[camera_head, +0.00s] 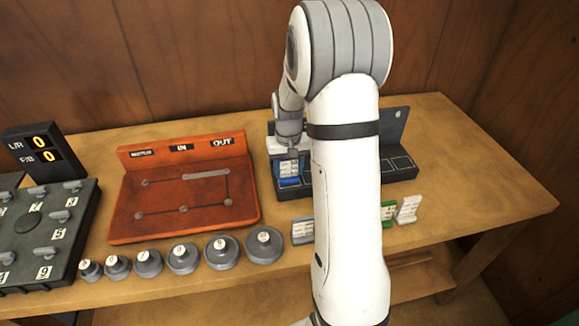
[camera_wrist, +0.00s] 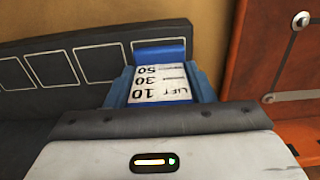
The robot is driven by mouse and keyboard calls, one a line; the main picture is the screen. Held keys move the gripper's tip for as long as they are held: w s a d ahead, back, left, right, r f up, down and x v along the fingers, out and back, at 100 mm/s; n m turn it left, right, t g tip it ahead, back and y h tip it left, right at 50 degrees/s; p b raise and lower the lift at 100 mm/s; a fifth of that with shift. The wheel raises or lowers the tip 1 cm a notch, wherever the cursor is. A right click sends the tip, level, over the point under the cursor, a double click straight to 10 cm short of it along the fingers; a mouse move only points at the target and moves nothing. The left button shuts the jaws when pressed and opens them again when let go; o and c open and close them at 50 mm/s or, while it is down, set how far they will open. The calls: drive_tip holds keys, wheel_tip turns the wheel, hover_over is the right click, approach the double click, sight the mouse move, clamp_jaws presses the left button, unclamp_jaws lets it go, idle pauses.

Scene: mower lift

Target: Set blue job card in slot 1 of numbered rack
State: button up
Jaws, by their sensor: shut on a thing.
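My gripper (camera_head: 290,143) is shut on the blue job card (camera_head: 288,170) at the left end of the dark numbered rack (camera_head: 397,172). The wrist view also shows the card (camera_wrist: 160,53), with a white label reading LIFT 10 30 50, just beyond my gripper (camera_wrist: 160,120). There the rack (camera_wrist: 40,85) stretches off to the left, with outlined slot panels. The card is upright or nearly so at the end slot. I cannot tell whether its lower edge is seated in the slot. My arm hides the middle of the rack.
The table's right end is clear.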

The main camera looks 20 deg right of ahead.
drive_tip(key=o, duration=0.5)
drive_tip(key=shift+f, duration=0.2)
drive_tip(key=o, duration=0.5)
drive_tip(key=shift+r, duration=0.1)
wheel_tip(320, 180, up, 11)
drive_tip(key=shift+b, duration=0.35)
drive_tip(key=shift+s+a+r, duration=0.1)
drive_tip(key=shift+s+r, duration=0.05)
drive_tip(key=shift+r, duration=0.5)
drive_tip(key=shift+s+a+r+n+t, duration=0.45)
drive_tip(key=shift+s+a, duration=1.25)
drive_tip(key=shift+s, duration=2.1)
drive_tip(key=shift+s+a+r+n+t, duration=0.25)
drive_tip(key=shift+s+a+t, duration=0.3)
drive_tip(key=shift+s+a, duration=2.2)
drive_tip(key=shift+s+a+r+n+t, duration=0.4)
drive_tip(key=shift+s+a, duration=0.3)
drive_tip(key=shift+s, duration=4.1)
